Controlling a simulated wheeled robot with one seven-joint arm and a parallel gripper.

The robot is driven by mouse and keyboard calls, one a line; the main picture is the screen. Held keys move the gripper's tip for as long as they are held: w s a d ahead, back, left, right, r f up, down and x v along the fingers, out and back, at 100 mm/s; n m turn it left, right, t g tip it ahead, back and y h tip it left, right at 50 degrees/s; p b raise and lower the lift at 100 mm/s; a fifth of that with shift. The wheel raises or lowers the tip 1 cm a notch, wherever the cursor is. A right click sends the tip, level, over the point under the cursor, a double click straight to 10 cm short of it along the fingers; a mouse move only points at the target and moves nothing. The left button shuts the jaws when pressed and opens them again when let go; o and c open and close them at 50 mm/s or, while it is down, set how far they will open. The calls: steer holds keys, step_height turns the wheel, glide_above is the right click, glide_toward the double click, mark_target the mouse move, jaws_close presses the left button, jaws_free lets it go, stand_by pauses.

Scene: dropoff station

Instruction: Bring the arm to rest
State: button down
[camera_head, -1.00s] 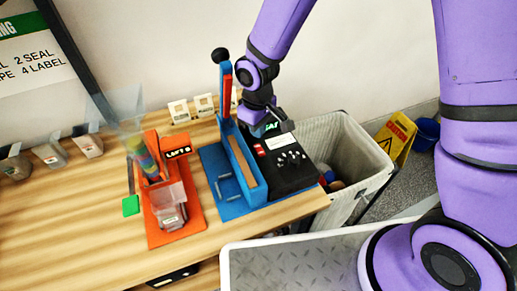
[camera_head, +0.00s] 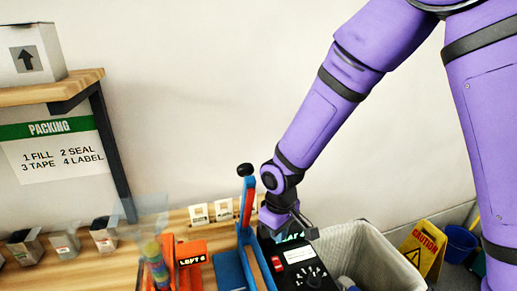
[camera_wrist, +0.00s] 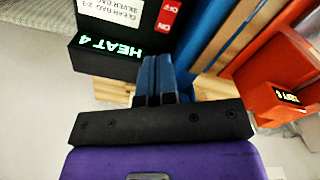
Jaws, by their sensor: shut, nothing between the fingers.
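My purple arm reaches down from the upper right in the head view. My gripper (camera_head: 296,222) points down close above the black control box (camera_head: 305,268) of the blue sealer (camera_head: 229,270). In the wrist view my gripper (camera_wrist: 158,62) has its two blue fingers together with nothing between them. The black box (camera_wrist: 115,55) with its green "HEAT 4" display is just beyond the fingers in that view. I cannot tell whether the fingers touch it.
An orange device (camera_head: 190,258) stands left of the sealer on the wooden table (camera_head: 105,272). A lined bin (camera_head: 372,255) and a yellow caution sign (camera_head: 424,250) are at the right. A shelf (camera_head: 50,92) holds a white box (camera_head: 30,55) at the upper left.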

steer(key=s+d+r+m+t, duration=0.1)
steer(key=s+d+r+m, duration=0.1)
steer(key=d+r, duration=0.6)
steer(key=s+d+r+m+t, duration=0.2)
steer(key=d+r, duration=0.4)
steer(key=r, duration=0.5)
steer(key=s+d+r+m+t, duration=0.1)
steer(key=s+d+r+m, duration=0.1)
steer(key=s+d+r, duration=0.3)
steer(key=s+d+r+m+t, duration=0.1)
steer(key=s+d+r+m, duration=0.2)
steer(key=s, duration=0.6)
steer(key=shift+s+d+r, duration=0.4)
steer(key=shift+d+r, duration=0.45)
steer(key=shift+d, duration=0.2)
steer(key=shift+w, duration=0.1)
